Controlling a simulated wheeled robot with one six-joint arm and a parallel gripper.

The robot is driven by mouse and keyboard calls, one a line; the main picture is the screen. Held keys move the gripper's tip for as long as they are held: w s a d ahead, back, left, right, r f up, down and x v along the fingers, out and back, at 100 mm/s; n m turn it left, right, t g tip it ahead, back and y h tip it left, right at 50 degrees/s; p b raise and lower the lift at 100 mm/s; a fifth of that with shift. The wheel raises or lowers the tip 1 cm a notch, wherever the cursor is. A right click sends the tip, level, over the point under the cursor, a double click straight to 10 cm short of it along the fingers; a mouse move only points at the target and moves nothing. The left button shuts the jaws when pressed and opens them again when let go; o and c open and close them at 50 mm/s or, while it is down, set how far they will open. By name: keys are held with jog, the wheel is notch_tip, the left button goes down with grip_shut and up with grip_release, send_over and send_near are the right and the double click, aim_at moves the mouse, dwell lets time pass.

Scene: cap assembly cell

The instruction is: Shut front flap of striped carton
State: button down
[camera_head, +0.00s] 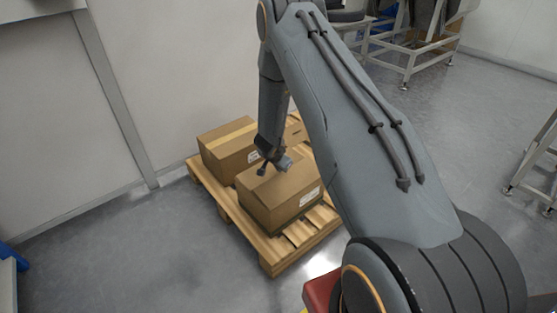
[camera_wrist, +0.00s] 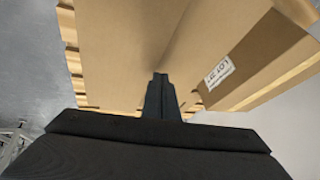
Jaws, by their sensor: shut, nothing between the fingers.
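Two brown cartons sit on a wooden pallet. The near carton (camera_head: 268,211) has a white label on its right-hand side; its top looks mostly covered. The far-left carton (camera_head: 216,154) has a paler band along its top. I cannot tell for certain which is the striped one. My gripper (camera_head: 263,171) is just above the near carton's top. In the wrist view my gripper (camera_wrist: 160,77) is shut and empty, its fingers over brown cardboard (camera_wrist: 125,50) with a labelled face to the right. Whether the fingertips touch it, and how the front flap lies, I cannot tell.
The wooden pallet (camera_head: 252,238) stands on open grey floor, close to a pale wall (camera_head: 180,60) behind it. Another cardboard piece shows partly behind my arm. Metal frame stands (camera_head: 405,70) are at the back right. Floor is clear left of the pallet.

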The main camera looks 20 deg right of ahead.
jog(key=shift+w+a+f, duration=0.1)
dwell(0.4)
jog(key=shift+s+d+f+p, duration=0.25)
jog(key=shift+s+f+p, duration=0.05)
jog(key=shift+s, duration=0.4)
